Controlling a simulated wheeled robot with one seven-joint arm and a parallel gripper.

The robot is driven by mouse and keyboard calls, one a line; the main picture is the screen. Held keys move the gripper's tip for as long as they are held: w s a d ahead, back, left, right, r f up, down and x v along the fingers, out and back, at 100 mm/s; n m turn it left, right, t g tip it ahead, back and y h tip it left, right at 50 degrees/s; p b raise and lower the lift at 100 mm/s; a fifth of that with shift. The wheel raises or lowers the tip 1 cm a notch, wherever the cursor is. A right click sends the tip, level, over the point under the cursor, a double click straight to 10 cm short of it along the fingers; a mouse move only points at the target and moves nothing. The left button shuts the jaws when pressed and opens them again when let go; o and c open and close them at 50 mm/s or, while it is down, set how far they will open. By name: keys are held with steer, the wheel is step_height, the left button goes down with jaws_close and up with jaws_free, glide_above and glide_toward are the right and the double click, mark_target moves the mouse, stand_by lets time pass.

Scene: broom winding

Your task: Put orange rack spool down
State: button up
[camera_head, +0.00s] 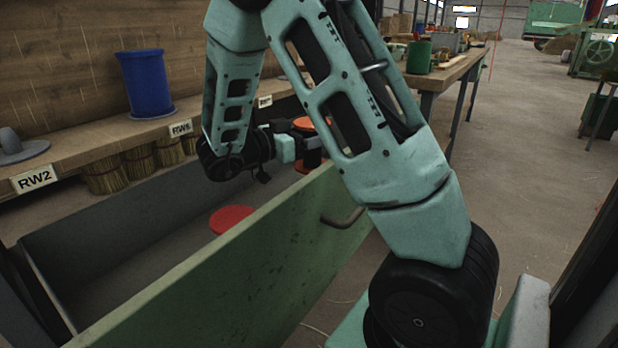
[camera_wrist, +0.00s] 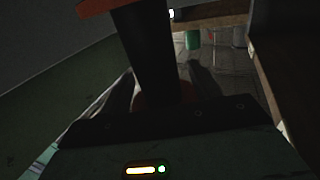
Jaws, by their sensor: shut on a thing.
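The orange spool (camera_head: 304,124) is in my gripper (camera_head: 308,145) at the far end of the open green bin, partly hidden by my arm in the head view. Its orange flanges show above and below the gripper. In the wrist view, its dark core (camera_wrist: 146,55) stands between the two fingers of my gripper (camera_wrist: 160,85), with an orange flange (camera_wrist: 97,6) at the top edge. The jaws are shut on the core. I cannot tell whether the spool's lower flange touches anything.
The green-walled bin (camera_head: 270,255) holds a red disc-like object (camera_head: 231,219). A wooden shelf (camera_head: 90,146) behind carries a blue spool (camera_head: 147,82), a grey spool (camera_head: 20,150) and rack labels such as RW2 (camera_head: 36,179). A workbench (camera_head: 450,72) with a green container (camera_head: 419,57) stands beyond.

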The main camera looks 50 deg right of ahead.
mark_target(312, 166)
steer(key=shift+f+b, duration=1.3)
steer(key=shift+f, duration=2.25)
steer(key=shift+f, duration=0.6)
steer(key=o, duration=1)
steer(key=shift+c, duration=0.2)
steer(key=shift+r, duration=0.25)
steer(key=p+v, duration=0.3)
steer(key=v, duration=0.4)
steer(key=shift+a+r, duration=0.2)
steer(key=shift+r, duration=0.2)
